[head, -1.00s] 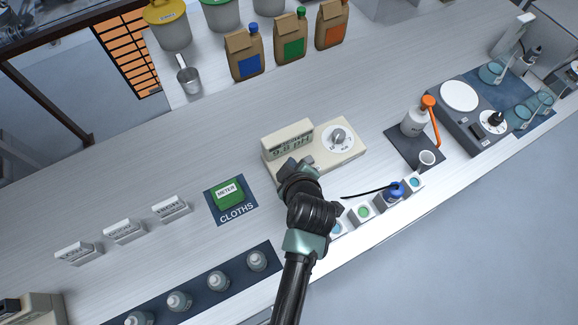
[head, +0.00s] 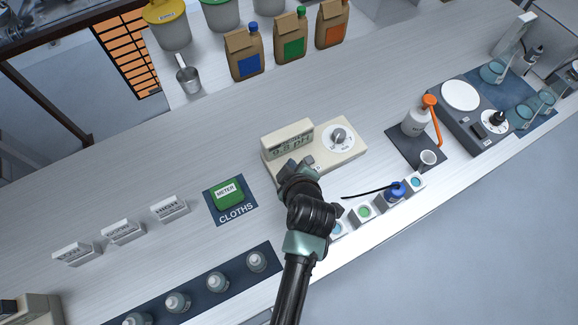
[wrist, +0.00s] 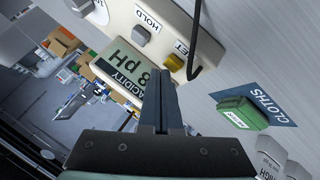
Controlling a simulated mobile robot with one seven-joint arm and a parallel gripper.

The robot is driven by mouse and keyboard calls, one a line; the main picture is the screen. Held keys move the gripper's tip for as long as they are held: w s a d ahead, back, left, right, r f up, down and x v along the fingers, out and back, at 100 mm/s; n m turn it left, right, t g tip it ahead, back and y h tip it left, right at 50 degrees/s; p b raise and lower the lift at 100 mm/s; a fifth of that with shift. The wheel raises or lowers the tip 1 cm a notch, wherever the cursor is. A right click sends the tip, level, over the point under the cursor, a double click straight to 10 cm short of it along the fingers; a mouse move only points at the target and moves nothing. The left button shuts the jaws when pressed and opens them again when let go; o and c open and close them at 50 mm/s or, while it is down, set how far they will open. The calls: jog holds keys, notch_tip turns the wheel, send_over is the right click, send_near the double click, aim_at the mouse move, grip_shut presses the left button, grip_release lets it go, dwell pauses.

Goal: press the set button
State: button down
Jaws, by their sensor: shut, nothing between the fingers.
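The cream pH meter (head: 348,155) stands mid-bench in the head view, with a raised display box (head: 287,138) and a round dial (head: 338,136). In the wrist view the display (wrist: 128,72) reads pH, beside a grey button (wrist: 141,36) labelled HOLD. A yellow button (wrist: 174,62) sits by a label ending in "ET", partly crossed by a dark cable. My gripper (head: 293,165) is shut and empty at the meter's front. In the wrist view the closed fingertips (wrist: 162,72) appear right next to the yellow button; I cannot tell whether they touch it.
A green METER cloth pack (head: 228,194) lies on a dark mat to the left. Small cups, a blue-capped probe (head: 396,190) and its cable lie to the right. A white bottle (head: 415,122) with an orange spout stands farther right.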

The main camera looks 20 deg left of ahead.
jog(key=shift+f+b, duration=0.45)
jog(key=shift+f, duration=0.1)
dwell(0.6)
jog(key=shift+r, duration=0.1)
jog(key=shift+r+p, duration=0.8)
jog(key=shift+r, duration=0.05)
notch_tip(320, 180, up, 5)
jog(key=p, duration=0.4)
dwell(0.8)
